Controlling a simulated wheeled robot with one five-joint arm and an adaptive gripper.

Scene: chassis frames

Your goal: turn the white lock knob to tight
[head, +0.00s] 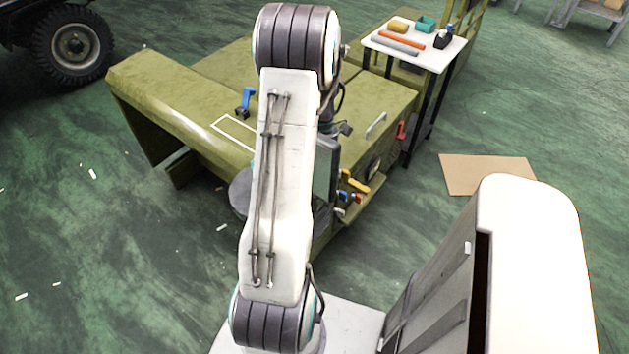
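The olive-green chassis (190,105) fills the middle of the head view, behind my raised arm. A pale handle (376,124) is on its right-hand top part. Small white, yellow and blue parts cluster low on its near right side, with a yellow one (357,184) and a small white one (340,212) among them. I cannot tell which pale part is the white lock knob, or how it is turned. My gripper is mostly hidden behind my arm; dark parts (345,129) beside the arm may belong to it. Its fingers cannot be made out, and no contact with a knob shows.
A blue handle (245,100) stands on the chassis at left, and a red one (401,130) is on its right side. A white-topped table (420,58) with tools stands behind right. A cardboard sheet (487,174) lies on the green floor. A vehicle wheel (73,45) is at upper left.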

